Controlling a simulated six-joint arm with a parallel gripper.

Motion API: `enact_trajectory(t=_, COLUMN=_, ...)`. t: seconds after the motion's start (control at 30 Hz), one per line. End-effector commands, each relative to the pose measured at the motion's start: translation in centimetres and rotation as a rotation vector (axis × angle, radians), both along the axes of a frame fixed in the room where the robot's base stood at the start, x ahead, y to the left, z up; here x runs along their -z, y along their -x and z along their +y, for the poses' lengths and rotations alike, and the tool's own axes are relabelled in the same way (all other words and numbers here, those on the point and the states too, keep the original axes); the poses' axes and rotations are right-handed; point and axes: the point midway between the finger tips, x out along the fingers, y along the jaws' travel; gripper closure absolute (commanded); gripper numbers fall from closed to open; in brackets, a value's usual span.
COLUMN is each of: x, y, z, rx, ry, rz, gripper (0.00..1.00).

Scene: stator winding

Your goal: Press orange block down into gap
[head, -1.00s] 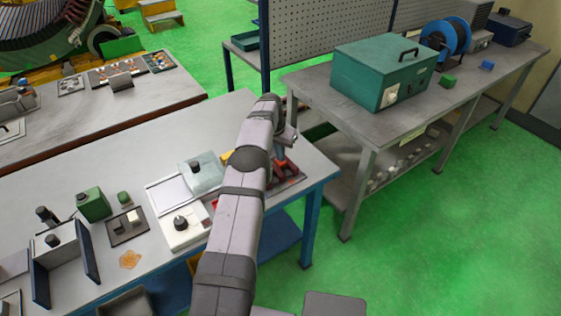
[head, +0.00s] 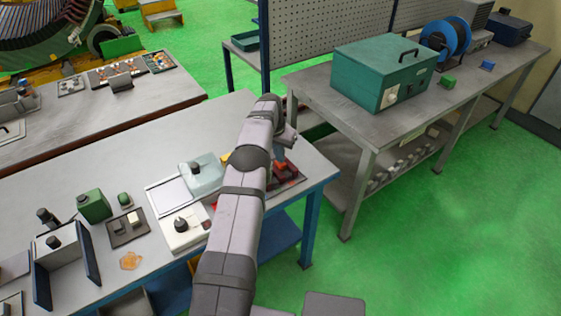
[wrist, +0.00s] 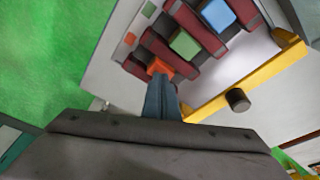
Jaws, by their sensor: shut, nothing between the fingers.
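The orange block (wrist: 160,68) sits between dark red bars of a slotted fixture (wrist: 192,20) in the wrist view. My gripper (wrist: 160,82) has its blue-grey fingers together, with their tips at the near edge of the orange block. They seem to touch it, but the block's depth in the gap cannot be told. A green block (wrist: 184,44) and a blue block (wrist: 215,14) lie in other gaps of the fixture. In the head view my arm hides most of the fixture, and only a red part (head: 286,170) shows at its right.
A yellow bar (wrist: 248,80) with a black knob (wrist: 237,99) runs beside the fixture. The fixture is near the right end of the table (head: 135,160). A white device (head: 182,226) and a pale box (head: 203,178) stand left of my arm.

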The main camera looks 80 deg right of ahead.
Motion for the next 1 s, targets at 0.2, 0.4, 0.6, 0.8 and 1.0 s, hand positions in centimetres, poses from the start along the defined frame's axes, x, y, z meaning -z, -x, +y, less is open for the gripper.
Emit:
enact_trajectory(t=0.2, x=-2.3, y=0.0, z=-0.3, rx=-0.001, ry=0.010, rz=0.000, gripper=1.00)
enact_trajectory(t=0.4, x=-3.9, y=0.0, z=-0.3, rx=-0.001, ry=0.013, rz=-0.001, gripper=1.00)
enact_trajectory(t=0.6, x=-5.4, y=0.0, z=-0.4, rx=-0.001, ry=0.014, rz=-0.001, gripper=1.00)
enact_trajectory(t=0.8, x=-6.0, y=0.0, z=-0.4, rx=-0.001, ry=0.014, rz=-0.001, gripper=1.00)
enact_trajectory(t=1.0, x=-6.0, y=0.0, z=-0.4, rx=-0.001, ry=0.015, rz=-0.001, gripper=1.00)
